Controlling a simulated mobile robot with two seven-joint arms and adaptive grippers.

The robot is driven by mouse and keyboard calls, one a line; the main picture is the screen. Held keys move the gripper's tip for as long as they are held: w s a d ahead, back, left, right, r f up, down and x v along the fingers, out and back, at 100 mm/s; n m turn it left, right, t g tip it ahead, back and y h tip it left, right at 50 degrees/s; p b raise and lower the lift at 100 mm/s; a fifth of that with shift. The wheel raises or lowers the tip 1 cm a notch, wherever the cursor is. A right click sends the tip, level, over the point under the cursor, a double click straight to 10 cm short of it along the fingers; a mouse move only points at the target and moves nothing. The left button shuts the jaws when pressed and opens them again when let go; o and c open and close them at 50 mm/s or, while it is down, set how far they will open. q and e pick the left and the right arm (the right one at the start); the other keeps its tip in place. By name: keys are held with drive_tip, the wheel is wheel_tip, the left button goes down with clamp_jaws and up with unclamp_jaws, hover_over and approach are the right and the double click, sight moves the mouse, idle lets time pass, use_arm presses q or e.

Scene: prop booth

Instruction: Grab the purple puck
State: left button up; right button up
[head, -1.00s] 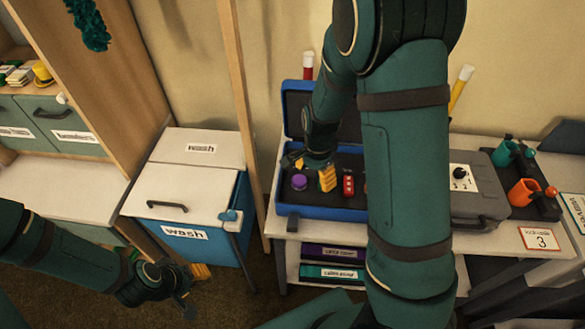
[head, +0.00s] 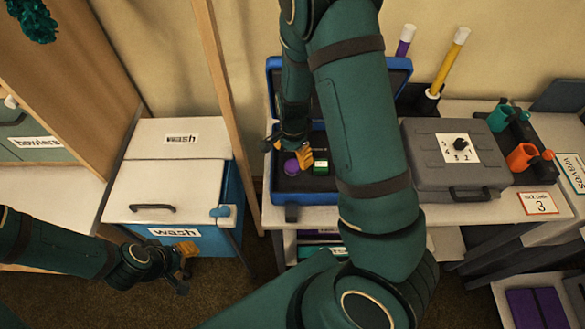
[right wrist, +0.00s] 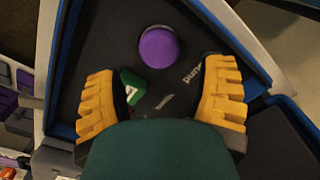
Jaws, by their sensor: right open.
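The purple puck (head: 291,167) lies in the open blue case (head: 320,213), on its dark lining. It also shows in the right wrist view (right wrist: 160,46), upper middle, uncovered. My right gripper (head: 290,152) is over the case beside the puck. In the right wrist view its yellow fingers (right wrist: 162,72) are spread wide and empty. The puck appears between their lines, just past the tips, and nothing is gripped. My left gripper (head: 184,262) hangs low in front of the wash bin; its fingers are too small and partly hidden to read.
A green block (head: 321,168) lies in the case right of the puck. The grey dial box (head: 458,158) stands right of the case. The blue wash bin (head: 172,205) and a wooden post (head: 226,120) are to the left. My right arm hides part of the case.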

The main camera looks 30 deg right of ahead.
sight(293, 164)
drive_tip(key=shift+f+b, duration=0.55)
drive_tip(key=shift+f, duration=2.2)
drive_tip(key=shift+a, duration=0.1)
drive_tip(key=c, duration=1)
